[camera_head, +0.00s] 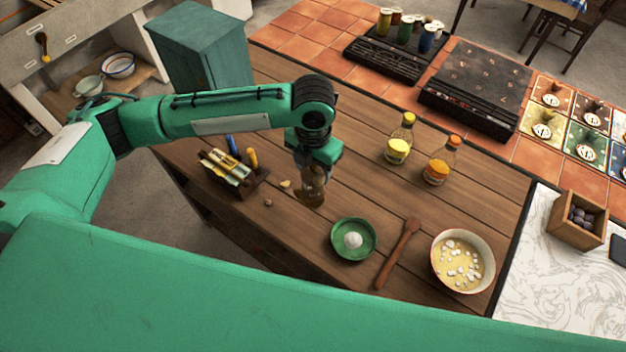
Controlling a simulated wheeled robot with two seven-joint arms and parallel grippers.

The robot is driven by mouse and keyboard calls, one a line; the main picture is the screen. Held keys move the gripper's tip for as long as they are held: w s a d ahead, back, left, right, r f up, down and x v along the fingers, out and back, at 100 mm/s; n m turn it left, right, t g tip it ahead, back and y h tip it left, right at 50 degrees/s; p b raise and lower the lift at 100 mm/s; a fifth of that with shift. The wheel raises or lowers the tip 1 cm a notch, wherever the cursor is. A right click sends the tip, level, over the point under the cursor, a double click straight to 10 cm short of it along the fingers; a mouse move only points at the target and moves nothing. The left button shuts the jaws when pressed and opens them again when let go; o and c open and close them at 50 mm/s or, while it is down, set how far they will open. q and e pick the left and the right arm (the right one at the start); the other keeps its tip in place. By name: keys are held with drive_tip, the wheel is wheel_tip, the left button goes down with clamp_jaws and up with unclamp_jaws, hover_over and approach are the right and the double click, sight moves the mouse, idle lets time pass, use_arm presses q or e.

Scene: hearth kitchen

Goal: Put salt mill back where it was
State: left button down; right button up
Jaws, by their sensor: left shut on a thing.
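My left gripper (312,165) points down over the wooden counter and is shut on the salt mill (312,190). The mill is a brown, partly see-through, upright body below the jaws. Its top is hidden by the gripper. Its base is at or just above the wood; I cannot tell whether it touches. It stands right of the wooden holder and up and left of the green dish. My right gripper is not in view.
A wooden holder (240,189) with cards and pens is left of the mill. A green dish (338,248), a wooden spoon (398,254) and a bowl (462,284) lie to the right. Two bottles (398,150) (440,168) stand farther back. Bare wood lies between them.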

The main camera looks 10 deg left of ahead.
use_arm(q)
wheel_tip(320, 180, down, 4)
drive_tip(key=shift+r, duration=0.25)
wheel_tip(320, 180, down, 3)
drive_tip(key=shift+f+p, duration=0.15)
drive_tip(key=shift+p, duration=0.5)
drive_tip(key=shift+f, duration=0.25)
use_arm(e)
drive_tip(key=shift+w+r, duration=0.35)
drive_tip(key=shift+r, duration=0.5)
use_arm(q)
drive_tip(key=c, duration=0.6)
unclamp_jaws()
drive_tip(key=shift+f, duration=0.15)
drive_tip(key=shift+o, duration=0.2)
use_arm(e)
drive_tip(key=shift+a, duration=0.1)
